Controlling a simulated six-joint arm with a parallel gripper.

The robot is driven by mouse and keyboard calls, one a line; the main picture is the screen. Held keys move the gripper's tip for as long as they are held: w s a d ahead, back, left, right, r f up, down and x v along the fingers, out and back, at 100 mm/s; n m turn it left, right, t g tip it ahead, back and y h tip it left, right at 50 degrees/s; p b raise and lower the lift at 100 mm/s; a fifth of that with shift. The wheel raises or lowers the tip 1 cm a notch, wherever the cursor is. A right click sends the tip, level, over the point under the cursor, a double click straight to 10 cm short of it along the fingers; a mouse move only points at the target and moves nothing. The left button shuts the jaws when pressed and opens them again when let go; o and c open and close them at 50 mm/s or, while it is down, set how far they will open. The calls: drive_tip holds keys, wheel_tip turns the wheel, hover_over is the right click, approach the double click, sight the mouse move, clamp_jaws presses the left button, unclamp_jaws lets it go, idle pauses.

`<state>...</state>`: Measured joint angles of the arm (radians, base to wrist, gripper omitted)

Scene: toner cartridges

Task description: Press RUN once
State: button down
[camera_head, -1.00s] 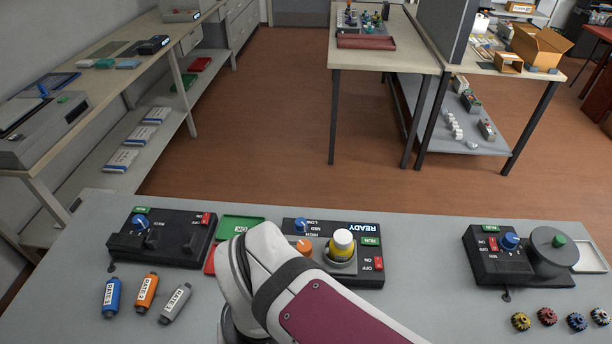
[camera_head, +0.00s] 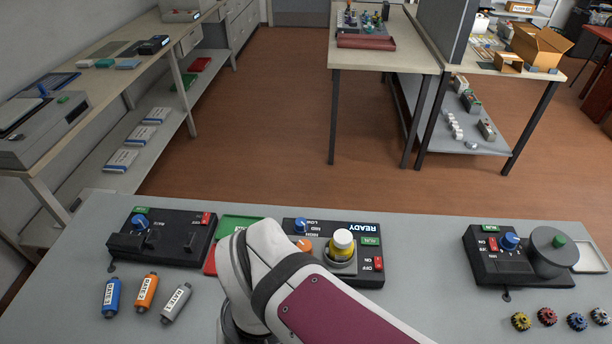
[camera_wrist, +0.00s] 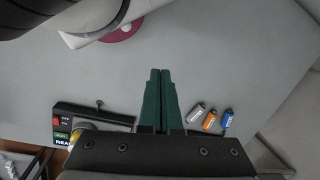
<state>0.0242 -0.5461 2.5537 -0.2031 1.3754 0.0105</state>
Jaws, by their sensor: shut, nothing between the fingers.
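The middle black machine (camera_head: 292,223) shows a READY panel (camera_head: 363,228), a green RUN button (camera_head: 370,241), a red ON/OFF switch (camera_head: 378,263), and a yellow cartridge with a white cap (camera_head: 343,242) standing in a round holder. Part of it is hidden behind my arm. In the wrist view its corner with the green RUN (camera_wrist: 61,136) shows at lower left. My gripper (camera_wrist: 160,72) has its green fingers together, empty, over the grey table, to the right of that corner. The head view hides the fingers behind my arm. Other green RUN labels show on the left machine (camera_head: 142,210) and right machine (camera_head: 490,228).
Blue (camera_head: 111,298), orange (camera_head: 147,292) and grey (camera_head: 176,302) cartridges lie at the table's left front. Several small gears (camera_head: 547,317) lie at right front. A green tray (camera_head: 240,226) and a red tray (camera_head: 210,262) lie beside the middle machine. The table between the middle and right machines is clear.

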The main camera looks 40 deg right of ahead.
drive_tip(key=w+d+f+m+t+y, duration=0.1)
drive_tip(key=w+d+m+t+y, duration=0.3)
drive_tip(key=w+d+m, duration=0.9)
drive_tip(key=m+t+h, duration=0.5)
drive_tip(key=m+h, duration=0.2)
drive_tip(key=m, duration=0.2)
hover_over(374, 243)
wheel_tip(374, 243, down, 6)
drive_tip(key=shift+f, duration=0.25)
drive_tip(key=shift+s+y, duration=0.1)
drive_tip(key=shift+y, duration=0.2)
drive_tip(key=shift+f, duration=4.4)
drive_tip(key=shift+f, duration=0.4)
